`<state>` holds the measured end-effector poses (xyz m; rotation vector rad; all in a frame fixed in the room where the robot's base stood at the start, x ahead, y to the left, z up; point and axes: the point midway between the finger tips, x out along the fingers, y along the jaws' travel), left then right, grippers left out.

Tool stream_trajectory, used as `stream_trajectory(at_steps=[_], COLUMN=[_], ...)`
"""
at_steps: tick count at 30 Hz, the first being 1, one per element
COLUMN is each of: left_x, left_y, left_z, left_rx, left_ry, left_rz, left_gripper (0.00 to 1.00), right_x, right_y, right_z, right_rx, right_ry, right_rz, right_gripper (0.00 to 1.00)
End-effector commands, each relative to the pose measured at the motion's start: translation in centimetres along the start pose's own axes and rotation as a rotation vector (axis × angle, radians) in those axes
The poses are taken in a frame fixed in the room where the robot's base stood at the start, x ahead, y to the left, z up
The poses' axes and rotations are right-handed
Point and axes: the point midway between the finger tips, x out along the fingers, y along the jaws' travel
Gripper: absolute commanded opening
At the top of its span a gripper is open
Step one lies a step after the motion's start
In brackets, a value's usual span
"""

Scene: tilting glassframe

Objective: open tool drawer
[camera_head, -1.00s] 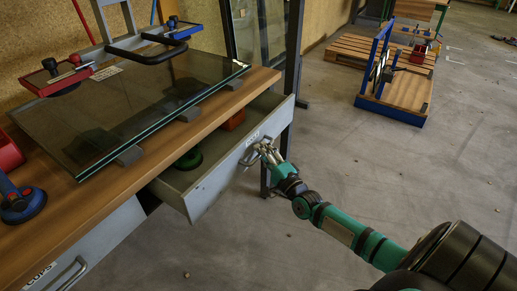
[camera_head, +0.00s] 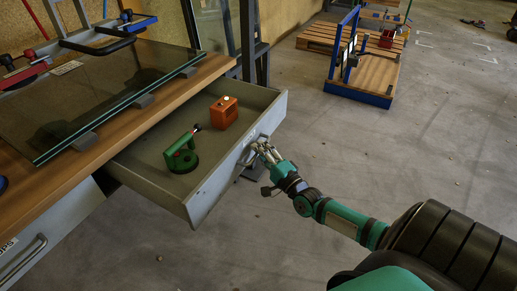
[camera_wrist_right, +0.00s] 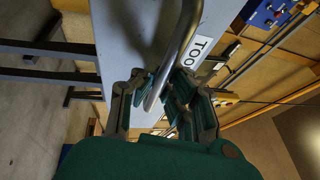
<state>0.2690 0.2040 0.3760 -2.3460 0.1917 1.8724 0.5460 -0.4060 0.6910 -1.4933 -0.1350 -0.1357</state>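The grey tool drawer (camera_head: 207,189) is pulled well out from under the wooden workbench (camera_head: 150,116) in the head view. Inside it lie a green suction tool (camera_head: 181,155) and an orange box (camera_head: 223,112). My right gripper (camera_head: 265,155) is at the metal handle on the drawer front. In the right wrist view its fingers (camera_wrist_right: 162,98) are on both sides of the handle bar (camera_wrist_right: 181,42) and close around it. A label reading "TOO" (camera_wrist_right: 197,53) shows beside the handle. My left gripper is not in view.
A glass pane (camera_head: 95,95) lies on the bench with a suction lifting frame (camera_head: 100,42) at its back. A second drawer (camera_head: 45,240), marked "PS", is shut at lower left. A blue-edged wooden stand (camera_head: 363,80) stands beyond open floor.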

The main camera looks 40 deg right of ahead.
Motion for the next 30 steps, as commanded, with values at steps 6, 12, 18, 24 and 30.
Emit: stream_trajectory(at_steps=[6, 12, 18, 24, 30], left_x=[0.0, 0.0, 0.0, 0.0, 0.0], left_y=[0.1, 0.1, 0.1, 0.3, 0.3], left_z=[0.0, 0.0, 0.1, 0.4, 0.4], left_rx=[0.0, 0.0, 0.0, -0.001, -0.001], left_ry=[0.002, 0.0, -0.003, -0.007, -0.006], left_rz=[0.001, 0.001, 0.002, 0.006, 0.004], left_gripper=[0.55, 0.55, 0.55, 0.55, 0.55], right_x=[-0.2, -0.2, -0.1, -0.1, -1.9], right_y=[0.3, 0.4, 0.2, 0.1, 0.3], right_z=[0.1, 0.1, 0.1, 0.0, 0.1], right_rx=[0.005, 0.004, 0.002, 0.001, 0.001], right_ry=[-0.001, -0.002, -0.001, -0.001, -0.001], right_rz=[0.009, 0.009, 0.005, 0.003, 0.007], right_gripper=[0.0, 0.15, 0.34, 0.34, 0.34])
